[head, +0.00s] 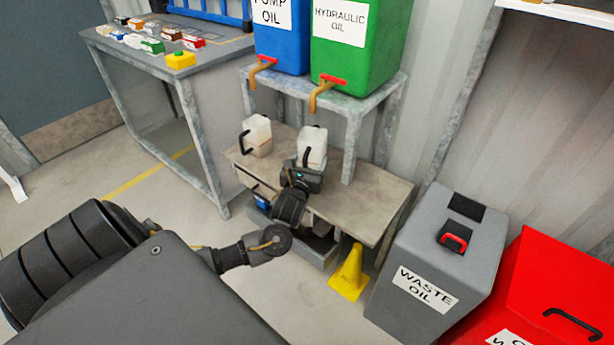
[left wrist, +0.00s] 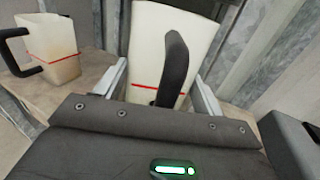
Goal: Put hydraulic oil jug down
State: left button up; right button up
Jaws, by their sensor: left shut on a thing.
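The hydraulic oil jug (head: 313,139) is a whitish translucent jug with a dark handle and a red line. It is upright at the low bench (head: 365,191), below the green hydraulic oil tank (head: 357,50). My left gripper (head: 308,163) is shut on this jug from the near side. In the left wrist view the jug (left wrist: 150,40) stands between the two fingers (left wrist: 163,92), its handle facing the camera. I cannot tell whether its base touches the bench. My right gripper is not in view.
A second whitish jug (head: 259,140) stands on the bench to the left; it also shows in the left wrist view (left wrist: 55,52). The blue pump oil tank (head: 280,45) is above. A yellow cone (head: 350,275) and a grey waste oil bin (head: 440,255) stand right.

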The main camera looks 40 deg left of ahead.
pick_arm(q)
jog(key=shift+w+a+f+b, duration=0.2)
jog(key=shift+w+a+f, duration=0.25)
jog(key=shift+f, duration=0.25)
jog(key=shift+w+a+f+b, duration=0.15)
jog(key=shift+w+a+f, duration=0.15)
jog(key=shift+a+f, duration=0.3)
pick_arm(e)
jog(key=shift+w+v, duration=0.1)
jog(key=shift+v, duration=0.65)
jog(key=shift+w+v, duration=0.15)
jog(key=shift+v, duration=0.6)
pick_arm(q)
notch_tip(320, 180, down, 4)
jog(key=shift+w+a+r+b, duration=0.15)
jog(key=shift+r+b, duration=0.1)
jog(key=shift+b, duration=0.5)
jog(key=shift+f, duration=0.15)
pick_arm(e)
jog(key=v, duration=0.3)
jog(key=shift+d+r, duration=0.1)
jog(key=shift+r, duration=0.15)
pick_arm(q)
jog(key=shift+f, duration=0.1)
jog(key=o, duration=1.1)
jog(key=shift+c, duration=0.2)
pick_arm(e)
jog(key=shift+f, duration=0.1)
